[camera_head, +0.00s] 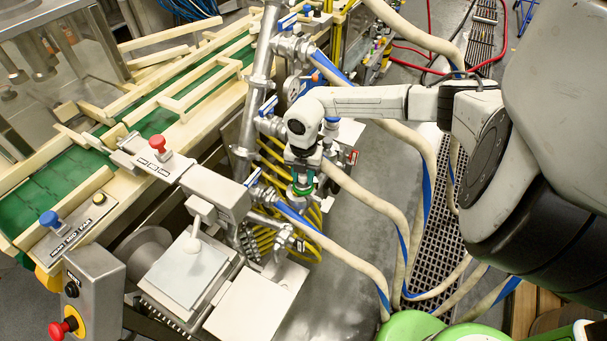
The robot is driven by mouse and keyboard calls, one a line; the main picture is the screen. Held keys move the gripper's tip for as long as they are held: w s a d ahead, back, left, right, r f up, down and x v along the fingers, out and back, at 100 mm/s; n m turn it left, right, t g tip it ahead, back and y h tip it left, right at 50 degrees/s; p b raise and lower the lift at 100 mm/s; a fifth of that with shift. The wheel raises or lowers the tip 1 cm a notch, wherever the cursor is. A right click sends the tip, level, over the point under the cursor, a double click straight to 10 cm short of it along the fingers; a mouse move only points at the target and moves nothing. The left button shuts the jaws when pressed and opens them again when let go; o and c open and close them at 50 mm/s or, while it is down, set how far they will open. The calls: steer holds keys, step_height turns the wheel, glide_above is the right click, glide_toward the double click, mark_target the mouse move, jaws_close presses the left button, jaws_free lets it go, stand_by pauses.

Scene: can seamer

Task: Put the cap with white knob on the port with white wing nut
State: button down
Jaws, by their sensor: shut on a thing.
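My gripper (303,186) points down in front of the pipe manifold, near the centre of the picture. I cannot tell which fitting is the port with the white wing nut.
A steel pipe manifold (258,85) with blue-handled valves runs diagonally behind my gripper. Beige hoses (345,262) loop around and below it. A conveyor with a green belt (150,118) lies left.

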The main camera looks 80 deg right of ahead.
steer(key=shift+f, duration=0.15)
steer(key=c, duration=0.8)
jaws_free()
steer(key=shift+o, duration=0.2)
step_height(320, 180, up, 12)
steer(key=b, duration=0.1)
